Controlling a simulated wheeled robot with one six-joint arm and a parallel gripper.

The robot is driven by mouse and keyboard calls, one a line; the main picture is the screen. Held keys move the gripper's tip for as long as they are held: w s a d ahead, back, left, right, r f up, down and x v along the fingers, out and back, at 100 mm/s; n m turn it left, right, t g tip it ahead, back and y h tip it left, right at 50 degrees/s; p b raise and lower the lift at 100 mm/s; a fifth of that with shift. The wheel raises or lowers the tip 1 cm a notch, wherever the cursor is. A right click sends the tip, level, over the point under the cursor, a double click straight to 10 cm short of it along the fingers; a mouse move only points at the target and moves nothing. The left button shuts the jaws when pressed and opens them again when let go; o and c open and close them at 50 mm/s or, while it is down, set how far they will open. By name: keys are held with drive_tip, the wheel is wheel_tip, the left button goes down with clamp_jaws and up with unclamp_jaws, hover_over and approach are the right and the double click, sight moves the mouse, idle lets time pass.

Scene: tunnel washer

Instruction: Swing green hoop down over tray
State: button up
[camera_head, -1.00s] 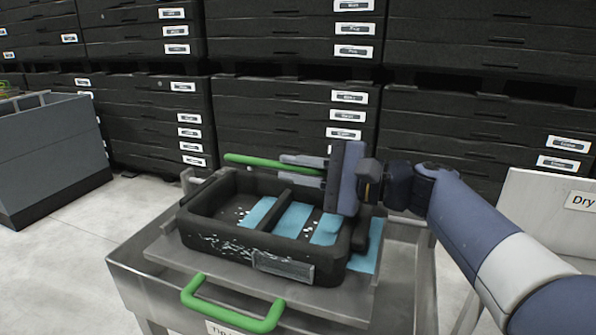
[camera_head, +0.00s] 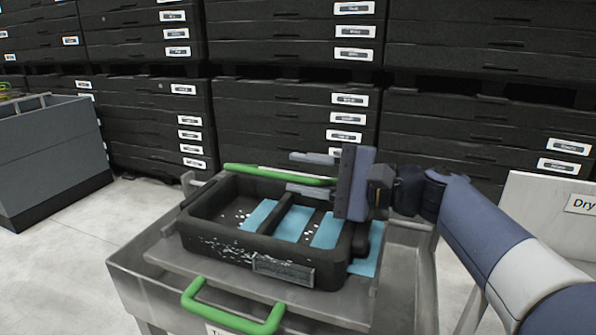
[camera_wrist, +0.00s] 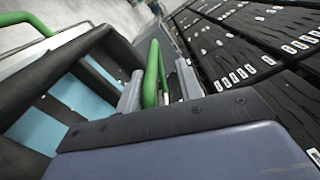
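The black tray (camera_head: 195,225) sits on a steel platform, with a divider across it and blue strips and white bits inside. A green hoop (camera_head: 255,171) shows as a bar along the tray's far side, just above the rim. My gripper (camera_head: 290,173) is at the bar's right part, with its fingers spread and pointing left. In the wrist view the green hoop (camera_wrist: 152,72) passes between the two fingers, apart from at least the right one; contact with the left one is unclear. The hoop's right end is hidden behind my gripper in the head view.
A second green handle (camera_head: 232,312) sticks out at the platform's front edge. A grey bin (camera_head: 50,150) stands on the left and a "Dry" panel (camera_head: 545,215) on the right. Stacks of black drawers (camera_head: 285,110) fill the back. Floor is clear at left.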

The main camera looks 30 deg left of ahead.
drive_tip(key=d, duration=0.6)
drive_tip(key=w+d+p, duration=0.1)
drive_tip(key=d, duration=0.2)
drive_tip(key=shift+d, duration=0.2)
drive_tip(key=shift+a, duration=0.1)
drive_tip(key=a, duration=0.3)
drive_tip(key=a+b, duration=0.1)
drive_tip(key=a, duration=0.3)
drive_tip(key=s+a, duration=0.1)
drive_tip(key=a, duration=0.2)
drive_tip(key=shift+s+a, duration=0.1)
drive_tip(key=shift+a, duration=0.15)
drive_tip(key=shift+a+r, duration=0.1)
drive_tip(key=shift+r, duration=0.1)
drive_tip(key=shift+f, duration=0.1)
